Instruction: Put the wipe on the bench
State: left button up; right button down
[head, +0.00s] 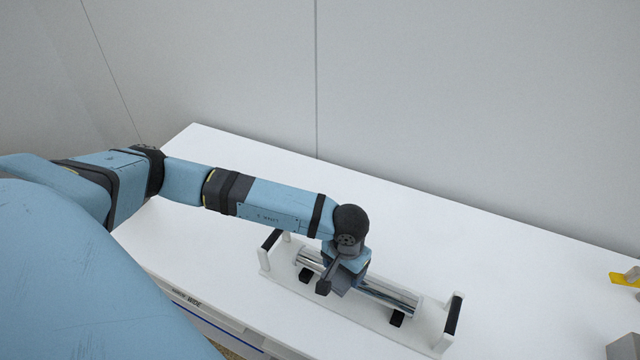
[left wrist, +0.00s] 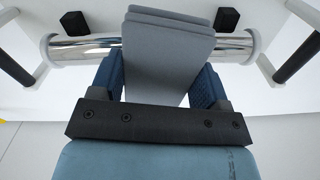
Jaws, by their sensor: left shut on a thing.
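The wipe (left wrist: 165,60) is a grey folded pad of several layers. In the left wrist view it stands between the two blue fingers of my left gripper (left wrist: 158,82), which is shut on it. In the head view my left gripper (head: 343,279) points down over the shiny metal roller (head: 388,297), and the wipe cannot be clearly made out there. The wipe overlaps the roller in the wrist view; whether they touch cannot be told. The bench (head: 480,255) is the long white top around the roller's tray. My right gripper is not in view.
The roller lies in a white tray (head: 432,338) with black-gripped handles at both ends and black supports. Yellow and grey items (head: 628,278) stand at the bench's right edge. The bench top behind the tray is clear, with a pale wall (head: 450,100) beyond.

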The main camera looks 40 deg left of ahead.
aim_at(195, 239)
jog(key=k+j, duration=0.1)
jog(key=j, duration=0.25)
jog(key=k+j, duration=0.15)
jog(key=j, duration=0.25)
jog(key=k+j, duration=0.1)
jog(key=j, duration=0.25)
jog(key=k+j, duration=0.15)
jog(key=j, duration=0.25)
jog(key=k+j, duration=0.1)
jog(key=j, duration=0.25)
jog(key=k+j, duration=0.15)
jog(key=j, duration=0.2)
jog(key=k+j+u, duration=0.1)
jog(key=j, duration=0.3)
jog(key=i+j, duration=0.35)
